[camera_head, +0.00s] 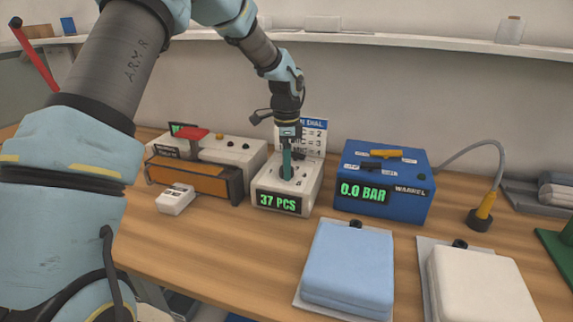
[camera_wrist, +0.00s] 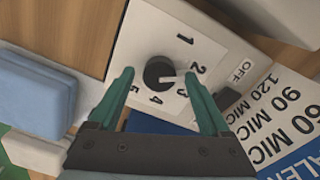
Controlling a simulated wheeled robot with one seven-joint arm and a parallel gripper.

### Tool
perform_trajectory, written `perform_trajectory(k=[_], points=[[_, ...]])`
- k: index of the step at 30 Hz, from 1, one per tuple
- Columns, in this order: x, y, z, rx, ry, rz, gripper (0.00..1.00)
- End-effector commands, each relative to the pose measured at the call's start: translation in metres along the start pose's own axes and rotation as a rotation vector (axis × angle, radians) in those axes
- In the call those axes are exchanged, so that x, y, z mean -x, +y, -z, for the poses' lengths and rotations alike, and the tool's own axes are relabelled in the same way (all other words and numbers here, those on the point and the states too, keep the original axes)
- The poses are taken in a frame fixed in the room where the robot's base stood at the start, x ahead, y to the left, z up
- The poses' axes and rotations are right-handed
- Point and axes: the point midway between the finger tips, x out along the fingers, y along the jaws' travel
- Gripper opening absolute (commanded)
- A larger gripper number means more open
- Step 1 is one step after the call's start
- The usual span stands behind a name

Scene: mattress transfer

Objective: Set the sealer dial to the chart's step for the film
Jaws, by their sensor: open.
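The sealer dial (camera_wrist: 158,72) is a black knob with a white mark on a pale panel numbered 1 to 5. The mark points to the right, between 2 and 3; the exact step is hard to tell. My gripper (camera_wrist: 161,78) is open, with one green finger on either side of the knob; contact cannot be told. In the head view my gripper (camera_head: 287,172) points down over the pale box (camera_head: 264,201) reading "37 PCS" and hides the knob. The chart (camera_head: 315,133) stands behind that box; the wrist view shows its lines (camera_wrist: 283,115) for 60, 90 and 120 MIC.
An orange-fronted machine (camera_head: 187,180) with a red handle stands to the left, with a small white box (camera_head: 175,199) before it. A blue "0.0 BAR" unit (camera_head: 388,205) stands to the right. A blue folded pad (camera_head: 348,262) and a white one (camera_head: 480,285) lie in front.

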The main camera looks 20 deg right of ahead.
Motion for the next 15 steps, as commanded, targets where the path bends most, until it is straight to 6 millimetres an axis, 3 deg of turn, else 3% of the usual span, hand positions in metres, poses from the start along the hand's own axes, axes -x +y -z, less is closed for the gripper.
perform_trajectory(k=[8,15], points=[[0.007,-0.001,0.000,0.001,0.000,0.001,0.81],[0.049,-0.001,0.000,0.001,0.001,0.004,0.81]])
